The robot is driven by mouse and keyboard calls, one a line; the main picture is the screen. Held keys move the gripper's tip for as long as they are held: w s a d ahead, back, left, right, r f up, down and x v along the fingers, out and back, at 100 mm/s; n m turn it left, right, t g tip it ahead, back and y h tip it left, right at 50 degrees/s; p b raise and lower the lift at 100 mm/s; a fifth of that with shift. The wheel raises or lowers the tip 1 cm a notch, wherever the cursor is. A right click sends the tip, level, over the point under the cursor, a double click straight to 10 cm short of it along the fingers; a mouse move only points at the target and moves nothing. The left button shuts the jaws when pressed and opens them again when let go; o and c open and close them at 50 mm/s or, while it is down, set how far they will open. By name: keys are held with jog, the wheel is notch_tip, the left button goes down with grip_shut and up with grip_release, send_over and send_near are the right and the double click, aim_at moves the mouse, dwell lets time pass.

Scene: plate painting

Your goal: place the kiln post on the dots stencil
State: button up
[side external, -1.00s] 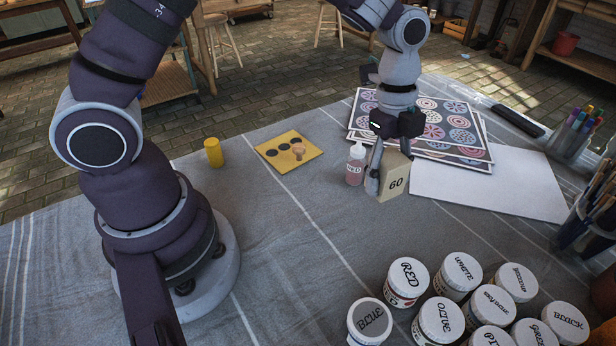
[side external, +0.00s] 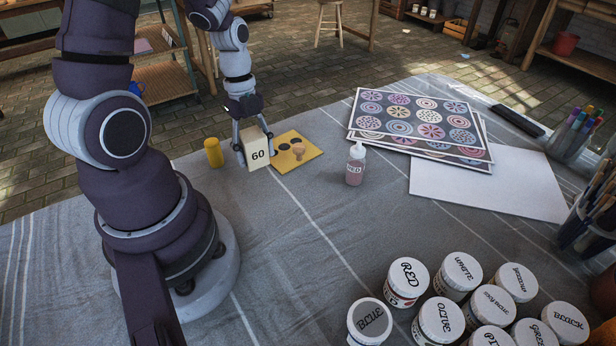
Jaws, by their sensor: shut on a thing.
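The kiln post, a cream block marked 60 (side external: 257,156), is upright between the fingers of my gripper (side external: 253,140), which is shut on it. The dots stencil, a yellow square card (side external: 308,163) with dark round dots, lies flat on the cloth. The post stands at the stencil's left side and hides its left part. I cannot tell whether the post touches the stencil or hangs just above it.
A yellow cylinder (side external: 213,152) stands close to the left of my gripper. Patterned sheets (side external: 418,118) and white paper (side external: 490,186) lie further right. Several paint jars (side external: 408,283) fill the front right.

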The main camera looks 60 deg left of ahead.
send_over(290, 152)
jog(key=shift+s+a+f, duration=0.1)
jog(key=shift+f, duration=2.15)
jog(key=o, duration=1.2)
jog(key=shift+f, duration=0.1)
